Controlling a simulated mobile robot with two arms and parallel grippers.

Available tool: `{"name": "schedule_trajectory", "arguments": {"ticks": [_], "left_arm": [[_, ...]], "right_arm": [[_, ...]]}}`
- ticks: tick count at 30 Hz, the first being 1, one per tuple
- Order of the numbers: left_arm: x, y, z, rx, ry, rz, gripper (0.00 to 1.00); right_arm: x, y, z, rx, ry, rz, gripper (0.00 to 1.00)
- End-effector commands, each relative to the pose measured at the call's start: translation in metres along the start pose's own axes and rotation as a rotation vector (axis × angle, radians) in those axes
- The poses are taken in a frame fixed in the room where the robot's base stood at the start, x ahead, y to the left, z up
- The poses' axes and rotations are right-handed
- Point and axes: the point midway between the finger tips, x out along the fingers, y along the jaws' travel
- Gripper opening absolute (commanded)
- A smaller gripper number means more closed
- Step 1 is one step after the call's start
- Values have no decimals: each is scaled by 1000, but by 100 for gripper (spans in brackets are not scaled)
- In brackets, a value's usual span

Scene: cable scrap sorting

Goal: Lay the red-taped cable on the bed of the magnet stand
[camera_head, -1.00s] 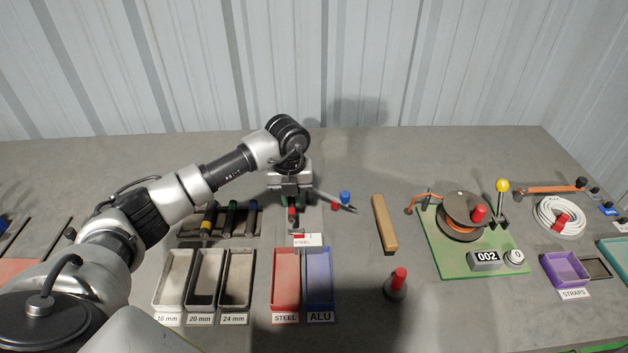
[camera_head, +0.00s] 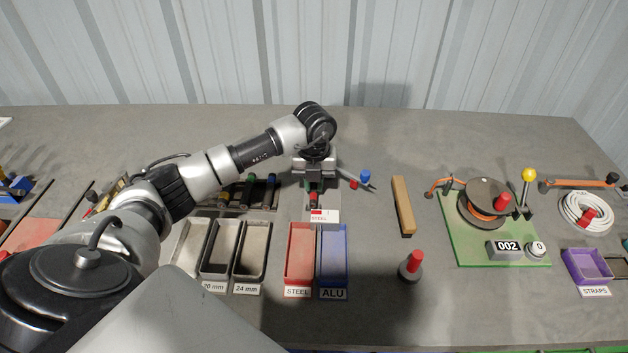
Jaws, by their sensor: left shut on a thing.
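My left gripper (camera_head: 314,181) points down over the magnet stand, which it and my arm largely hide. It is shut on the red-taped cable (camera_head: 314,199), of which only a short dark piece with red shows below the fingers. The stand's sign reading STEEL (camera_head: 325,218) shows just in front. I cannot tell whether the cable touches the bed. A grey lever-like bar with a red and a blue knob (camera_head: 365,175) sticks out to the right of the gripper. My right gripper is not in view.
Cables with coloured tape lie on a rack (camera_head: 249,208) left of the stand. Grey bins, a red STEEL bin (camera_head: 299,283) and a blue ALU bin (camera_head: 333,287) stand in front. A wooden bar (camera_head: 403,207), a red-topped post (camera_head: 411,265) and a green reel board (camera_head: 464,245) are right.

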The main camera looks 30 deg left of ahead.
Motion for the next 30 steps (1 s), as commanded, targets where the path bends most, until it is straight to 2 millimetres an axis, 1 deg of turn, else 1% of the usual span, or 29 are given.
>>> {"name": "schedule_trajectory", "arguments": {"ticks": [17,30], "left_arm": [[0,0,0,0,0,0,0],[11,0,0,0,0,0,0]], "right_arm": [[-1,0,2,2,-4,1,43],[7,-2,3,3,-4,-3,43]]}}
